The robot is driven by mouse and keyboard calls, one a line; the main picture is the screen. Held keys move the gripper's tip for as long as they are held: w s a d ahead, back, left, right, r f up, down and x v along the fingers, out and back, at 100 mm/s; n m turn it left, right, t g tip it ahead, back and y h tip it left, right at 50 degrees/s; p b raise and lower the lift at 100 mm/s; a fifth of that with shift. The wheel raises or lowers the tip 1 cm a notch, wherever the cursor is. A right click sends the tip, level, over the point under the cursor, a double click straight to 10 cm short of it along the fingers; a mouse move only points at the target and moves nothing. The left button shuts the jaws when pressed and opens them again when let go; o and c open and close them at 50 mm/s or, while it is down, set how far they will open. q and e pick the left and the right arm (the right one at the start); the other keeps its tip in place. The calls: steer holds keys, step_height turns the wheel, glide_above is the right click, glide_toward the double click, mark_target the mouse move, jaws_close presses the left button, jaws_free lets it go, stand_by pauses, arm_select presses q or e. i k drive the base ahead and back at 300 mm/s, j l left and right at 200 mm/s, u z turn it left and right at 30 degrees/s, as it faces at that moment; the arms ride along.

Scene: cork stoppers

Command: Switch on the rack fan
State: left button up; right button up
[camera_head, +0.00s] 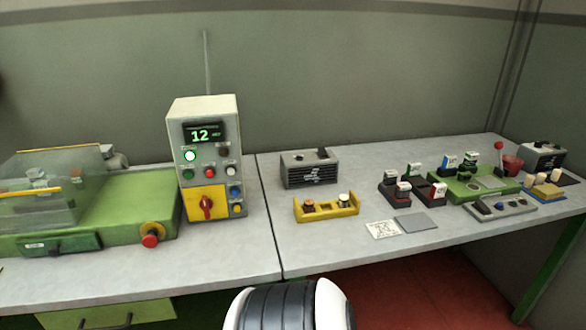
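A grey box with dark vent slats (309,171) stands at the back of the bench, right of the control box. A small dark lever or knob sticks up at its top right, and a pale print is on its front. A second, similar grey box (542,157) stands at the far right with a dark part on top. I cannot tell which of them is the rack fan, nor whether either is on. Neither my left nor my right gripper is in view.
A control box (203,140) with buttons and a red rotary switch reads 12. A green machine (120,210) with a clear guard stands left. A yellow holder (326,208), a green fixture (480,185) and dark racks (394,195) stand right. The bench front is mostly clear.

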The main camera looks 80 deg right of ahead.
mark_target(322, 152)
steer(key=z, duration=3.4)
